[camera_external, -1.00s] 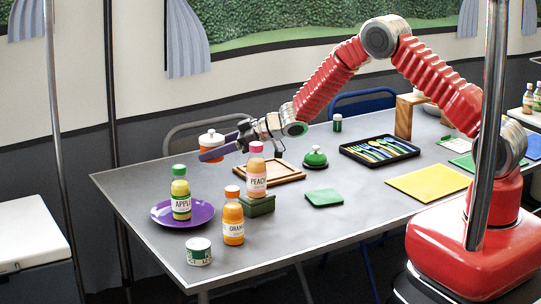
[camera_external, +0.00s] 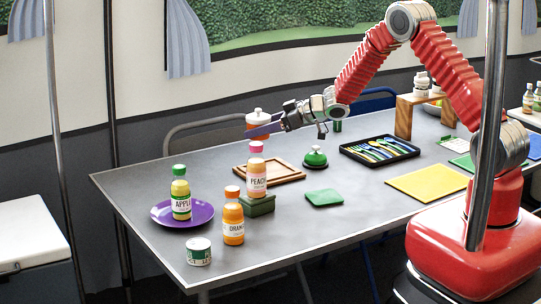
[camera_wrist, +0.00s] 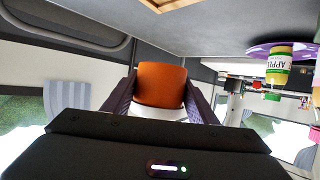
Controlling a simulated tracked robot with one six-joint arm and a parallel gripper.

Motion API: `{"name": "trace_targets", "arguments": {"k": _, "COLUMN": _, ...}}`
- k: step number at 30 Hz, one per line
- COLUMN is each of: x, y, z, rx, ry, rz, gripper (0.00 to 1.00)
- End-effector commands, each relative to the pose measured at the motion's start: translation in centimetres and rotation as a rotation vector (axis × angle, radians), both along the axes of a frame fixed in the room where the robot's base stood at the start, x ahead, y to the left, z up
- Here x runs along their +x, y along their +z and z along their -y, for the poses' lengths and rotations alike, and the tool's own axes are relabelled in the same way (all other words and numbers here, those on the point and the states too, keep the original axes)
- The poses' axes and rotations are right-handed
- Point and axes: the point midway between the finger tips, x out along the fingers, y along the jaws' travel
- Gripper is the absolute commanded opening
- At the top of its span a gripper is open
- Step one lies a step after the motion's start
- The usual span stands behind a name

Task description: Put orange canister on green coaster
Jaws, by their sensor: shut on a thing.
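My gripper (camera_external: 262,130) is shut on the orange canister (camera_external: 257,126), an orange body with a white lid, and holds it in the air above the far left part of the table. In the wrist view the canister (camera_wrist: 161,84) sits between the two dark purple fingers (camera_wrist: 160,97). The green coaster (camera_external: 324,197) is a small flat square lying bare on the grey table, lower and to the right of my gripper.
A peach bottle (camera_external: 256,178) on a green block (camera_external: 258,205), an orange bottle (camera_external: 233,222) and a purple plate (camera_external: 160,213) with an apple bottle (camera_external: 181,200) stand left. A wooden tray (camera_external: 291,176), green bell (camera_external: 315,158) and cutlery tray (camera_external: 352,152) lie behind the coaster.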

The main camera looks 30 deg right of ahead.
Motion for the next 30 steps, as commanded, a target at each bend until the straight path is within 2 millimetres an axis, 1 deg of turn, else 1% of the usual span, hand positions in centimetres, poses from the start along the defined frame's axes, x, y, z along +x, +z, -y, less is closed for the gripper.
{"name": "trace_targets", "arguments": {"k": 1, "x": -0.9, "y": -0.1, "z": 2.1, "rx": 0.000, "ry": -0.006, "rz": -0.003, "gripper": 0.16}}
{"name": "trace_targets", "arguments": {"k": 3, "x": -2.3, "y": -0.2, "z": 4.3, "rx": 0.000, "ry": -0.002, "rz": -0.002, "gripper": 0.16}}
{"name": "trace_targets", "arguments": {"k": 7, "x": -5.6, "y": -0.6, "z": 7.4, "rx": 0.001, "ry": 0.021, "rz": -0.003, "gripper": 0.16}}
{"name": "trace_targets", "arguments": {"k": 9, "x": -7.6, "y": -0.8, "z": 8.6, "rx": 0.001, "ry": 0.040, "rz": -0.002, "gripper": 0.16}}
{"name": "trace_targets", "arguments": {"k": 11, "x": -9.5, "y": -1.0, "z": 9.4, "rx": 0.002, "ry": 0.059, "rz": -0.003, "gripper": 0.16}}
{"name": "trace_targets", "arguments": {"k": 12, "x": -10.8, "y": -1.1, "z": 9.8, "rx": 0.001, "ry": 0.076, "rz": -0.003, "gripper": 0.16}}
{"name": "trace_targets", "arguments": {"k": 14, "x": -12.8, "y": -1.3, "z": 10.2, "rx": 0.001, "ry": 0.099, "rz": -0.003, "gripper": 0.16}}
{"name": "trace_targets", "arguments": {"k": 17, "x": -16.4, "y": -1.6, "z": 10.2, "rx": 0.003, "ry": 0.153, "rz": -0.004, "gripper": 0.16}}
{"name": "trace_targets", "arguments": {"k": 18, "x": -17.9, "y": -1.7, "z": 10.0, "rx": 0.001, "ry": 0.178, "rz": -0.004, "gripper": 0.16}}
{"name": "trace_targets", "arguments": {"k": 21, "x": -21.0, "y": -2.0, "z": 8.9, "rx": 0.002, "ry": 0.242, "rz": -0.003, "gripper": 0.16}}
{"name": "trace_targets", "arguments": {"k": 22, "x": -21.8, "y": -2.1, "z": 8.6, "rx": 0.002, "ry": 0.258, "rz": -0.002, "gripper": 0.16}}
{"name": "trace_targets", "arguments": {"k": 25, "x": -23.6, "y": -2.2, "z": 7.8, "rx": 0.000, "ry": 0.306, "rz": -0.001, "gripper": 0.16}}
{"name": "trace_targets", "arguments": {"k": 30, "x": -23.9, "y": -1.6, "z": 7.4, "rx": 0.001, "ry": 0.337, "rz": 0.001, "gripper": 0.16}}
